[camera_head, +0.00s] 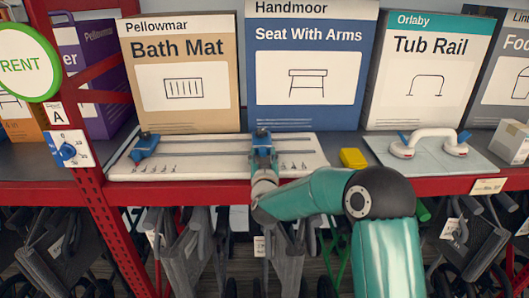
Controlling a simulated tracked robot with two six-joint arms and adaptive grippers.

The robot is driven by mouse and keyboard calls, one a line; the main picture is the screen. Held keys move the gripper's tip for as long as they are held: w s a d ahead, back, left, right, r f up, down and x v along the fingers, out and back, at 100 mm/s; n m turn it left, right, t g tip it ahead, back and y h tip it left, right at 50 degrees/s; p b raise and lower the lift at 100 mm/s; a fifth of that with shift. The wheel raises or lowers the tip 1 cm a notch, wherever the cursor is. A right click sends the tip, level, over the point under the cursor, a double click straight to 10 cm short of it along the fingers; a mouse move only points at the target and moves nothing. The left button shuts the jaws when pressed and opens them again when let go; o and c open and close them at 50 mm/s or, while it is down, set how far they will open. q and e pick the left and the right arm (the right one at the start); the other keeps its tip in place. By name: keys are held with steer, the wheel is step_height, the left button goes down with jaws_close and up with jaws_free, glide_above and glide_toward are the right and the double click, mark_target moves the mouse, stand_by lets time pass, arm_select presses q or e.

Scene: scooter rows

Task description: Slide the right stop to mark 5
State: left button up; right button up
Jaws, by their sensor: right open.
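A pale board (215,163) with two dark slide rails lies on the shelf. A blue right stop (262,134) sits on the rails right of the middle. My right gripper (263,154) is open at the right stop, in front of it and partly covering it. I cannot tell whether its fingers touch the stop. Small printed marks show along the board's front, too small to read; those by the right stop are partly hidden by my gripper. My left gripper is out of view.
Boxes stand behind the board: Bath Mat (185,80), Seat With Arms (308,70) and Tub Rail (425,75). A yellow block (353,158) lies just right of the board. A white suction handle (430,141) sits further right on a grey plate. A red post (85,120) stands left.

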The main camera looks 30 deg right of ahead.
jaws_close()
stand_by(0.3)
steer(key=shift+w, duration=0.1)
